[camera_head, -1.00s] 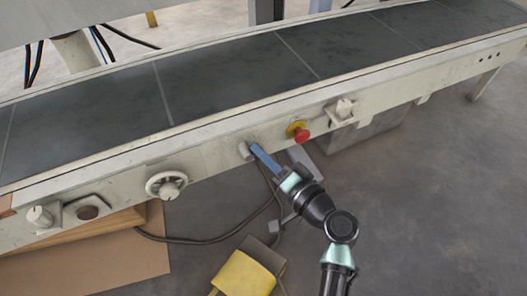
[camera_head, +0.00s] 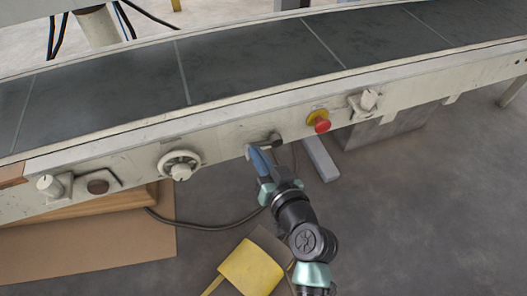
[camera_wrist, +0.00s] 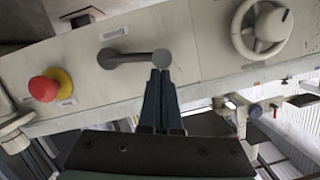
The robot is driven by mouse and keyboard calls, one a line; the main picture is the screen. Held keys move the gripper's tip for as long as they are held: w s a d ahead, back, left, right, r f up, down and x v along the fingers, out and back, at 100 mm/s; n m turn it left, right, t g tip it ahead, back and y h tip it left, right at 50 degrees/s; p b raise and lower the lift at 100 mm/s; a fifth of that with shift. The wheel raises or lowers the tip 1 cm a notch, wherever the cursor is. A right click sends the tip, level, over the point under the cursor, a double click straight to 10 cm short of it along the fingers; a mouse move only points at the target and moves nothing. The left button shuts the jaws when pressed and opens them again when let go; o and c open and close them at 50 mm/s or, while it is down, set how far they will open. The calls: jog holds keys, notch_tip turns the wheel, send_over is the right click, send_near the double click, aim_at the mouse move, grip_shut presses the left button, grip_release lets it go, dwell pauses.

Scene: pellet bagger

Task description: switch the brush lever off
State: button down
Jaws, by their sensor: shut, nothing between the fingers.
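The lever, a grey bar with a rounded end, lies along the cream side panel of the conveyor (camera_head: 215,151), between a handwheel and a red button. In the head view the lever (camera_head: 271,139) shows just above my fingertips, partly hidden by them. In the wrist view the lever (camera_wrist: 135,58) lies sideways, its larger round end just beyond my fingertips. My gripper (camera_head: 258,152) is shut and empty, its blue fingers pointing at the panel. In the wrist view my gripper (camera_wrist: 160,74) is at or very near that round end; I cannot tell whether it touches.
The handwheel (camera_head: 180,166) is left of the lever in the head view. The red emergency button (camera_head: 322,125) on its yellow base is to the right, with a knob (camera_head: 369,99) further right. A yellow object (camera_head: 252,268) and a cable (camera_head: 205,227) lie below.

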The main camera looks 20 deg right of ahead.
jog(key=shift+a+f+n+h+b, duration=0.4)
jog(key=shift+f+n, duration=0.3)
jog(key=shift+n, duration=0.1)
jog(key=shift+d, duration=0.1)
